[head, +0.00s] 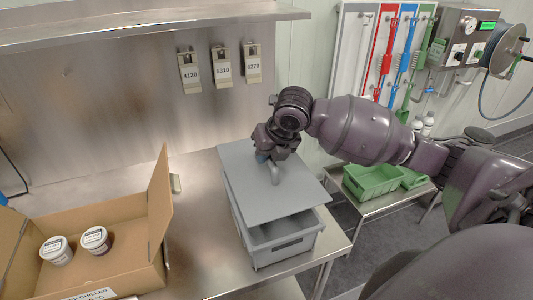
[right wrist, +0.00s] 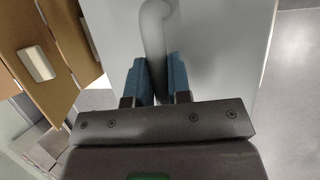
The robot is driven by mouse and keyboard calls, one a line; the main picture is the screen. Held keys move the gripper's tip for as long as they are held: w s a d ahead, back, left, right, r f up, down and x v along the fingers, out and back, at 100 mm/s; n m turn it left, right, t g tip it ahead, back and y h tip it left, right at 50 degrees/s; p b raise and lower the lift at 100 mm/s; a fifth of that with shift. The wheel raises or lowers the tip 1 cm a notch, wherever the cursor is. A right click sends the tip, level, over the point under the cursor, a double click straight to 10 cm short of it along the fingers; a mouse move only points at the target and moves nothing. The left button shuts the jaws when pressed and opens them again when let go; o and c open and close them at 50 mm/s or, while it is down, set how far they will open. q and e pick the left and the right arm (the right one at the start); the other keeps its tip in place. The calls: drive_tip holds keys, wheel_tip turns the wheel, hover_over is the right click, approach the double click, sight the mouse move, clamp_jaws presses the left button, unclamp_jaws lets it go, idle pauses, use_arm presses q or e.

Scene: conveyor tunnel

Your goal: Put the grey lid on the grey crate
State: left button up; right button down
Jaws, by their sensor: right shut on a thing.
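The grey crate (head: 284,246) stands on the steel table, and its near end is uncovered. The flat grey lid (head: 245,194) is over the far and middle part of the crate, set back from the near rim. Whether it touches the rim I cannot tell. My right gripper (head: 265,157) is above the lid and shut on its upright grey handle (head: 274,178). The right wrist view shows the blue fingers (right wrist: 156,78) on both sides of the handle (right wrist: 153,35), with the lid (right wrist: 215,35) beyond. My left gripper is not in view.
An open cardboard box (head: 125,262) with two white-lidded tubs (head: 95,239) stands left on the steel table (head: 200,225). A green bin (head: 372,182) sits on a side table at right. A steel shelf (head: 130,22) overhangs the back. Bare table lies between box and crate.

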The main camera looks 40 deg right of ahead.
sight(269, 170)
drive_tip(key=shift+f, duration=2.85)
drive_tip(key=shift+f, duration=1.6)
drive_tip(key=c, duration=1)
unclamp_jaws()
drive_tip(key=v, duration=1.1)
drive_tip(key=shift+f+b, duration=0.1)
drive_tip(key=shift+b, duration=0.2)
